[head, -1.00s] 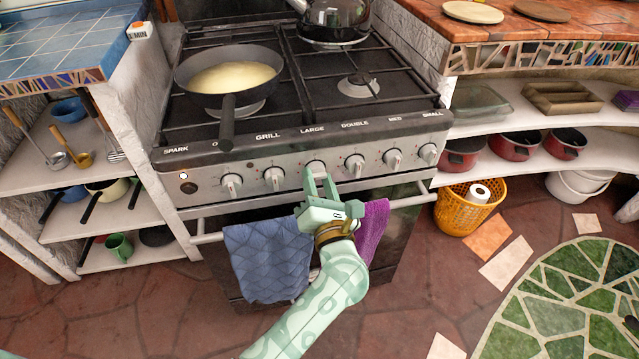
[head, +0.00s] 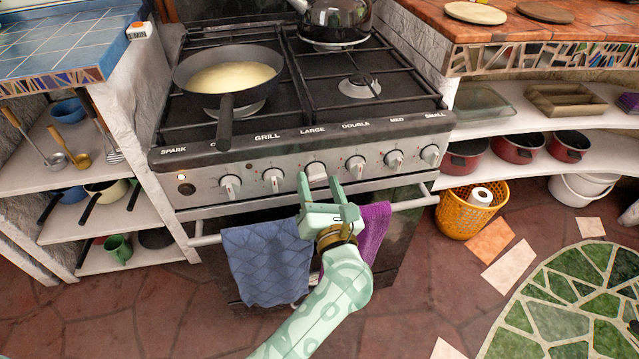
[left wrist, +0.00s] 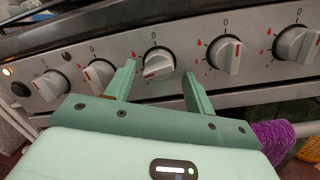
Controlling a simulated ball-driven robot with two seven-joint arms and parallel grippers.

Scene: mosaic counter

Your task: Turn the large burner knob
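The large burner knob (head: 316,171) is under the LARGE label on the stove's front panel. It also shows in the left wrist view (left wrist: 158,64), where its grip bar lies nearly sideways, unlike the more upright bars of its neighbours. My left gripper (head: 320,184) is in front of this knob. Its fingers are spread with one on each side of the knob in the left wrist view (left wrist: 159,75), with visible gaps between. It is open and holds nothing. My right gripper is in neither view.
Neighbouring knobs (head: 273,180) (head: 355,166) are close on both sides. The oven rail (head: 400,204) with a blue towel (head: 266,262) and a purple towel (head: 371,232) runs below. A pan (head: 227,78) with its handle over the front edge and a kettle (head: 335,18) stand on top.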

